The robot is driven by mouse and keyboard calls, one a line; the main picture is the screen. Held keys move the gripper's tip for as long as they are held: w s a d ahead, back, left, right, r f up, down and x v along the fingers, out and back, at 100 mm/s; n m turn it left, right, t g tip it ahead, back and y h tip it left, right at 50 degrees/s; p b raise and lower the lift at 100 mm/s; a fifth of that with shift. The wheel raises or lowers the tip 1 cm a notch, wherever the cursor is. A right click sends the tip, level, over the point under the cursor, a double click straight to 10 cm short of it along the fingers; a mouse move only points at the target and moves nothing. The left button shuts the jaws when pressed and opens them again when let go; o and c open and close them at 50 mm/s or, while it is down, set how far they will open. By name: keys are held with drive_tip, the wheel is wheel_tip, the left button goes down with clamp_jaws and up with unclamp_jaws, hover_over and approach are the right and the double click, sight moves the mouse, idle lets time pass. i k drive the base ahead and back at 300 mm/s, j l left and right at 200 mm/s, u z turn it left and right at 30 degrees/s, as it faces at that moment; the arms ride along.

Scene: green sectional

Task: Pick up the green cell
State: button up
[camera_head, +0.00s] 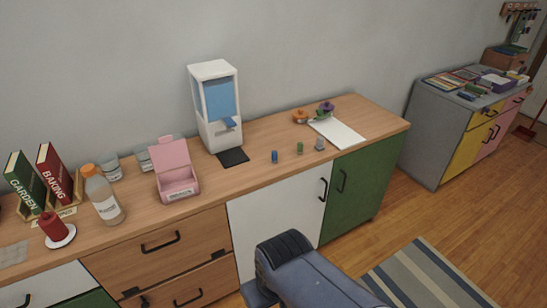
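The green cell (300,147) is a small upright cylinder on the wooden counter (245,172). It stands between a blue cell (275,157) on its left and a grey cell (320,143) on its right, with small gaps between them. My blue-grey arm shows at the bottom centre, in front of the cabinet and apart from the cells. My gripper's fingers do not show.
A white dispenser (213,100) with a dark pad (233,157) stands left of the cells. A pink open box (177,180) is farther left. White paper (340,132) and small coloured items lie to the right. Bare counter lies in front of the cells.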

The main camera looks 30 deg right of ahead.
sight(300, 145)
drive_tip(key=i+l+z, duration=0.35)
drive_tip(key=i, duration=0.25)
drive_tip(key=i+z, duration=0.3)
drive_tip(key=i, duration=0.25)
